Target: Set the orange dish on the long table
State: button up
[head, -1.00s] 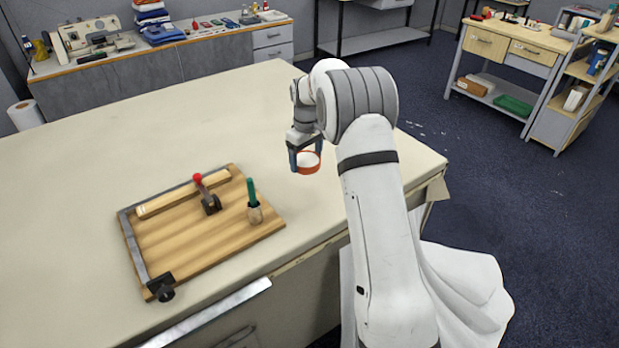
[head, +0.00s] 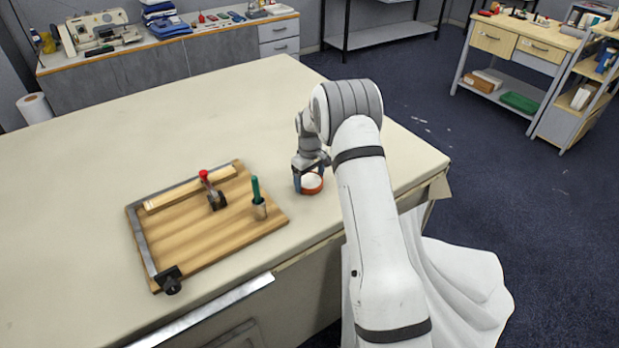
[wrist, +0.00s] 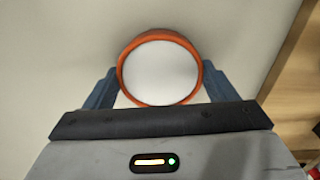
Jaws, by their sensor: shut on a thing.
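The orange dish (head: 312,184) is a small round dish with an orange rim and a white inside. My gripper (head: 310,183) is shut on it, one finger at each side, low over the long table (head: 240,110). In the wrist view the dish (wrist: 160,72) sits level between the two blue-grey fingers of my gripper (wrist: 160,90). I cannot tell whether its underside touches the cloth.
A wooden board (head: 190,238) with a metal edge, a red-knobbed lever (head: 209,185) and a green-handled tool (head: 257,195) lies left of my gripper. The table's right edge is close to my arm. The cloth beyond is clear.

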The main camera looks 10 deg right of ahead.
jog(key=shift+f, duration=0.1)
jog(key=o, duration=1.4)
jog(key=shift+c, duration=0.2)
